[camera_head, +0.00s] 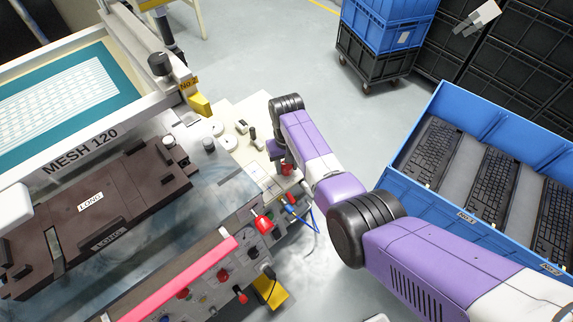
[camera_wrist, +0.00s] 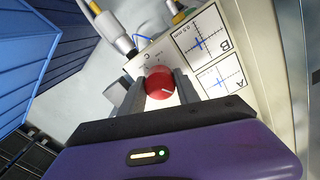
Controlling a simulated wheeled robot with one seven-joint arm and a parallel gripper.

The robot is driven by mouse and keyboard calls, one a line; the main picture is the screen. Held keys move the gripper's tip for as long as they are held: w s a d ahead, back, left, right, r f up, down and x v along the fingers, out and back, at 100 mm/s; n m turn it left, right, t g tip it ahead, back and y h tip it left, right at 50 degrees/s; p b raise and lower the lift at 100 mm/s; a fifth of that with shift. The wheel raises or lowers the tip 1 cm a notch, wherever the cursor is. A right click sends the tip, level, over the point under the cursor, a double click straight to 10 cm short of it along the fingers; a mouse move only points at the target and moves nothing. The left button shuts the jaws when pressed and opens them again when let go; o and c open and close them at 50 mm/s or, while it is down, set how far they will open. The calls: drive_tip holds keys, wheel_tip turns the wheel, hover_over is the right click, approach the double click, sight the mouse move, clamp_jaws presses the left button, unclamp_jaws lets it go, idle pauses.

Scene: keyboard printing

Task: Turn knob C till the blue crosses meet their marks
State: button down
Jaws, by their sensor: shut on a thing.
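In the wrist view a red knob (camera_wrist: 160,84) with a white pointer line sits beside a small letter C on a pale panel. My gripper (camera_wrist: 160,92) has one finger on each side of the red knob and is shut on it. Two white cards, B (camera_wrist: 205,38) and A (camera_wrist: 220,77), each carry a blue cross over dark axis lines. At this size I cannot tell how closely the crosses match their marks. In the head view my purple arm reaches to the machine's right end, where a red knob (camera_head: 287,169) shows beside the wrist; the fingertips are hidden.
The printing machine has a screen frame (camera_head: 85,152) marked MESH 120 and a brown fixture (camera_head: 110,205). Red knobs (camera_head: 263,223) line its front. A blue crate (camera_head: 455,205) of keyboards stands at the right. Grey floor lies between.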

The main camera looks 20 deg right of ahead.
sight(286, 165)
drive_tip(key=n, duration=0.4)
drive_tip(key=shift+n, duration=2.1)
drive_tip(key=c, duration=0.9)
unclamp_jaws()
drive_tip(key=shift+r, duration=3.9)
